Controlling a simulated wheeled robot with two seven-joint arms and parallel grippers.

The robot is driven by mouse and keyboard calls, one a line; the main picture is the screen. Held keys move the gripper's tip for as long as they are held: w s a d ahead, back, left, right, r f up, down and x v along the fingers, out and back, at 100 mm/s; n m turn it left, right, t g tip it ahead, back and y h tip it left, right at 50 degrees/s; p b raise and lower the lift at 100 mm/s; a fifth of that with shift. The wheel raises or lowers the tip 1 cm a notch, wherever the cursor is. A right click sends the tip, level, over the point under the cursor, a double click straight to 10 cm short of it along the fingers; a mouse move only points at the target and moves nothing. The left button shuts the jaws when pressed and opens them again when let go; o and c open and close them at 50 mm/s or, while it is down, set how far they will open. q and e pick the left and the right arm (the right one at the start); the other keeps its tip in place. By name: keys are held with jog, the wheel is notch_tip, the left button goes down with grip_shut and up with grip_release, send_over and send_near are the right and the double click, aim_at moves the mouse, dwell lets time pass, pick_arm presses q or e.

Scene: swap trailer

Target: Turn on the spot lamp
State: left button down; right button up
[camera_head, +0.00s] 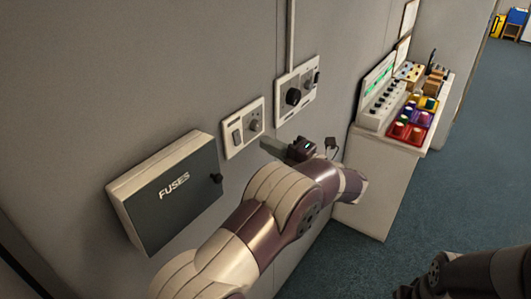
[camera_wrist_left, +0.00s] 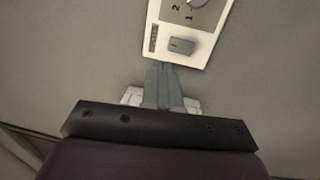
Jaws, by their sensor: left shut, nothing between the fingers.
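A pale wall plate (camera_head: 229,152) carries a grey rocker switch (camera_head: 236,132) and a small round knob (camera_head: 254,125). In the left wrist view the plate (camera_wrist_left: 160,18) shows at the top, with its rocker (camera_wrist_left: 181,46) and the marks 1 and 2 beside the knob. My left gripper (camera_head: 265,143) is shut and empty, just below and right of the plate. In the left wrist view its fingertips (camera_wrist_left: 164,68) are close under the plate's edge near the rocker; I cannot tell whether they touch. No lamp is seen and no plate label is readable. My right gripper is not seen.
A dark fuse box (camera_head: 168,196) juts from the wall at left. A second plate with a black knob (camera_head: 293,97) is at upper right. A cabinet (camera_head: 376,185) bears a control panel (camera_head: 381,97) and red trays. My left arm covers the lower middle.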

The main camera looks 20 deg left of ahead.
pick_arm(q)
jog(key=r+b+v, duration=0.1)
jog(key=b+v, duration=0.2)
jog(key=v, duration=0.4)
jog(key=w+d+f+m+t+h, duration=0.4)
jog(key=w+d+m+t+h, duration=0.2)
jog(key=w+m+t+h, duration=0.45)
jog(key=s+d+f+m+g+h, duration=0.25)
jog(key=f+m+h, duration=0.2)
jog(key=m, duration=0.35)
jog(key=s+d+f+m+g+h, duration=0.2)
jog(key=d+f+m+h, duration=0.15)
jog(key=f+m, duration=0.3)
jog(key=s+a+f+m+g+h+b, duration=0.1)
jog(key=s+a+f+m+g, duration=0.25)
jog(key=s, duration=0.35)
jog(key=s+a+f+m+g+h, duration=0.1)
jog(key=s+a+f+m+g, duration=0.25)
jog(key=s, duration=0.25)
jog(key=s+a+g+y+b, duration=0.1)
jog(key=s+a+g, duration=0.3)
jog(key=s+a, duration=1.1)
jog(key=shift+s+a+r+y, duration=0.3)
jog(key=shift+s+y, duration=0.45)
jog(key=shift+s, duration=0.25)
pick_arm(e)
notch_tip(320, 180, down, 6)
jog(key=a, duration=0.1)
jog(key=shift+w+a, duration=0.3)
